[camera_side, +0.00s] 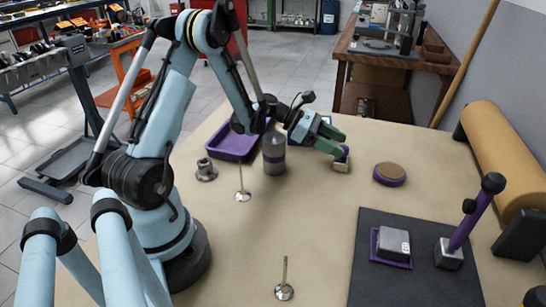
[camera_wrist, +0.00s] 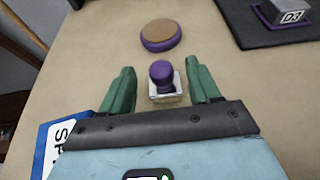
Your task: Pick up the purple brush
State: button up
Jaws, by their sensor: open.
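A small purple-knobbed piece on a pale, squarish base, likely the purple brush (camera_wrist: 162,74), stands on the table between the fingers of my gripper (camera_wrist: 163,84) in the wrist view. The green fingers are open, one on each side of it, with a narrow gap at each side. In the side view, my gripper (camera_side: 343,151) is low over the table, and the brush (camera_side: 342,158) is partly hidden by the fingers. I cannot make out its bristles clearly.
A round purple disc with a brown top (camera_side: 389,174) lies just beyond. A purple tray (camera_side: 232,147) and grey cylinder (camera_side: 274,153) stand to the left. A dark mat (camera_side: 400,270) holds a metal block (camera_side: 394,243) and a purple-handled tool (camera_side: 468,225). Two valves stand nearer the front.

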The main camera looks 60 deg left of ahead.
aim_at(344, 146)
jog(key=shift+f+x, duration=0.15)
jog(key=shift+x, duration=0.65)
jog(key=shift+f+x, duration=0.15)
jog(key=shift+x, duration=0.65)
jog(key=shift+s, duration=0.1)
jog(key=c, duration=1.1)
jog(key=shift+r, duration=0.15)
